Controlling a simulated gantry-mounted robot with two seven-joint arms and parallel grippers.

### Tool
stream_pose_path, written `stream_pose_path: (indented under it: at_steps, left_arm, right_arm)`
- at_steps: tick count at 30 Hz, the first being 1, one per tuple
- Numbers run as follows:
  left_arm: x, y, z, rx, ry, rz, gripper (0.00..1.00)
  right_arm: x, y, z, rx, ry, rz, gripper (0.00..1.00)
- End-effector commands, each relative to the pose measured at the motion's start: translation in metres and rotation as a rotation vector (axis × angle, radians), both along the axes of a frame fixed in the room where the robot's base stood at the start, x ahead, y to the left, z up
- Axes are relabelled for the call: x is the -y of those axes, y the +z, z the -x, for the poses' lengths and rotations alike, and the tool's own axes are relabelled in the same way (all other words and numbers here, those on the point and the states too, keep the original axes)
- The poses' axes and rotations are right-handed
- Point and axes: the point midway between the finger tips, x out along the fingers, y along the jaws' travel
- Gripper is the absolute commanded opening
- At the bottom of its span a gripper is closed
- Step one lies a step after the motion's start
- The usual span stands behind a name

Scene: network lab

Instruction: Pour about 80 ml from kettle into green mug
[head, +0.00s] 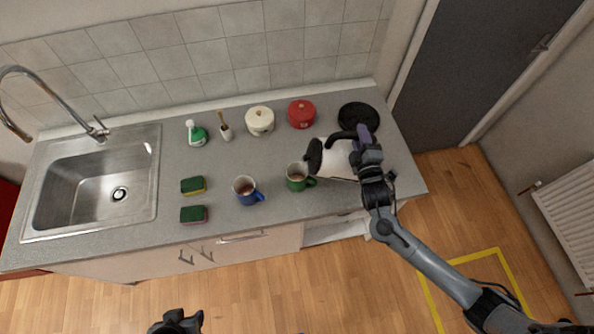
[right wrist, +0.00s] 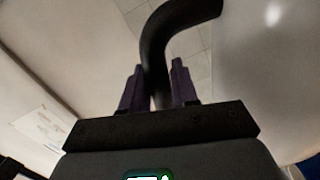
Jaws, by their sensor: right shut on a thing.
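The white kettle (head: 339,160) with its black lid (head: 314,156) is tipped strongly over to the left. Its lid end is just right of and above the green mug (head: 297,184). My right gripper (head: 362,135) is shut on the kettle's black handle, which also shows between the fingers in the right wrist view (right wrist: 155,85). I cannot make out a stream or the spout. A dark part at the bottom edge looks like my left gripper (head: 176,322); its fingers are unclear.
A blue mug (head: 245,191) stands left of the green mug, with two sponges (head: 194,214) farther left. A white pot (head: 260,121), a red pot (head: 301,113) and a black round plate (head: 358,116) are behind. A sink (head: 98,180) fills the left side.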

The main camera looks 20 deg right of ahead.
Motion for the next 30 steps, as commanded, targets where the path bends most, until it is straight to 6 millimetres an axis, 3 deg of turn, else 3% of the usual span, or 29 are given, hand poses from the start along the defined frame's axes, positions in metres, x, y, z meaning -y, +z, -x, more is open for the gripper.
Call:
stream_pose_path:
  at_steps: [3, 30]
  left_arm:
    - [0.0, 0.004, 0.0, 0.0, -0.001, -0.001, 0.43]
    - [0.003, 0.022, 0.0, 0.0, 0.008, 0.011, 0.43]
  right_arm:
    - [-0.002, 0.009, -0.002, 0.007, 0.0, 0.013, 0.0]
    - [-0.026, 0.02, -0.009, -0.019, -0.002, 0.108, 0.0]
